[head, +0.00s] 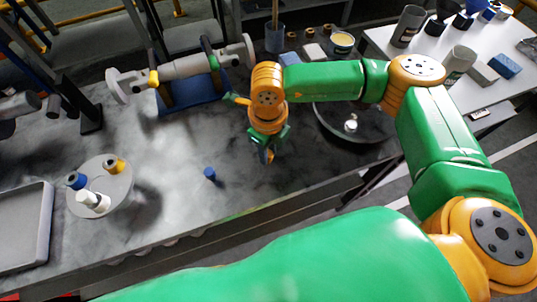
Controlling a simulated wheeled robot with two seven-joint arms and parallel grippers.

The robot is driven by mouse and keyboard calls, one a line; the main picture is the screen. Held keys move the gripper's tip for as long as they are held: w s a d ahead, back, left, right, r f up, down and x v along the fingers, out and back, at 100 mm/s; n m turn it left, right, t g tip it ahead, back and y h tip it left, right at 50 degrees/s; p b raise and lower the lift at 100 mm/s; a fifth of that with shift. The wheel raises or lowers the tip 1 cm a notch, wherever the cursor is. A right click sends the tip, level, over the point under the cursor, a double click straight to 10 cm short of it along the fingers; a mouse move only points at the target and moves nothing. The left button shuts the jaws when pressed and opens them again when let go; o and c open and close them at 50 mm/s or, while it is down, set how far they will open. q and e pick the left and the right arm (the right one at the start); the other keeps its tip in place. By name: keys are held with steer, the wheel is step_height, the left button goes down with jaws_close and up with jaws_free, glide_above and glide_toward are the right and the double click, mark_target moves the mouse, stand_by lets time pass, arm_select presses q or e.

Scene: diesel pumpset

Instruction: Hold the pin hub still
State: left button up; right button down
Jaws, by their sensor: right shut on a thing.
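My right gripper (268,154) hangs low over the grey bench, pointing down. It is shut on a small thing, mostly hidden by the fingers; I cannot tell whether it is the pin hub. A pale round plate (125,186) at the left carries a blue-topped piece (76,180), a yellow-topped piece (114,165) and a white piece (94,202). A small blue peg (210,174) stands on the bench left of the gripper. A pale shaft assembly (185,67) with an end disc lies on a blue cradle (195,92) farther back. My left gripper is out of view.
A dark round tray (375,128) with a small white piece (351,125) lies right of the gripper. A grey tray (22,228) is at the far left. A cup (275,40) stands behind my wrist. A white table (470,90) holds several containers. The middle bench is mostly clear.

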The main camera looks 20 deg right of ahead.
steer(key=shift+r+p, duration=0.95)
steer(key=shift+r, duration=0.85)
